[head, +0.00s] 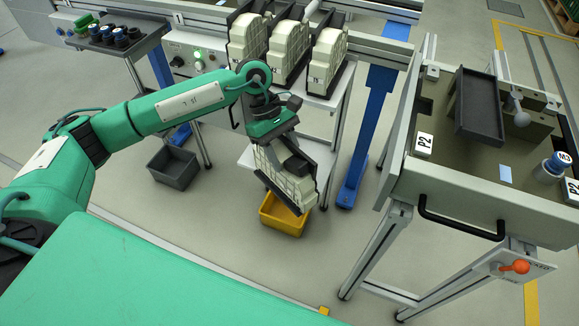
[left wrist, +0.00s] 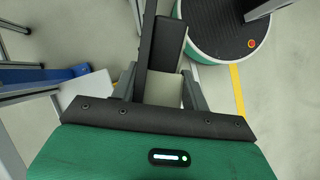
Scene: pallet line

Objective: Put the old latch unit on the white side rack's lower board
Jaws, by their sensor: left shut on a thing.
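My left gripper (head: 275,145) is shut on the old latch unit (head: 285,183), a cream ribbed block with a dark edge, held tilted and pointing down. In the left wrist view a cream part (left wrist: 162,92) of it shows between the dark fingers (left wrist: 165,75). The white side rack stands behind it, and its lower board (head: 321,158) shows partly behind the unit. The unit overlaps the board in the head view; I cannot tell whether they touch. My right gripper is in neither view.
Three similar cream units (head: 287,50) stand in dark holders on the rack's upper board (head: 322,98). A yellow bin (head: 284,222) and a grey bin (head: 173,167) are on the floor. A blue post (head: 362,140) and a workbench (head: 470,205) are to the right.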

